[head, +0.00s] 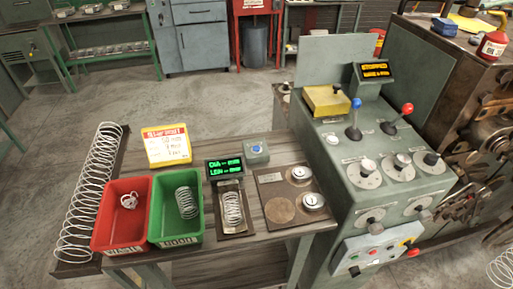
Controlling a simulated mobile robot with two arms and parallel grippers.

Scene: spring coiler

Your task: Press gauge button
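The gauge button is a small blue button (254,148) on a grey box at the back of the wooden bench. Just left of it stands the gauge display (225,168), black with green text that seems to read DIA and LEN with dashes. In front of the display a coil spring (232,206) lies in the dark gauge tray (238,233). Neither of my grippers shows in the head view, and nothing is seen touching the button.
A red bin (108,247) and a green bin (168,244) stand left of the gauge, each holding wire pieces. A yellow sign (166,146) stands behind them. A brown board (272,185) with round dials lies right. The coiler console (372,150) rises beyond it.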

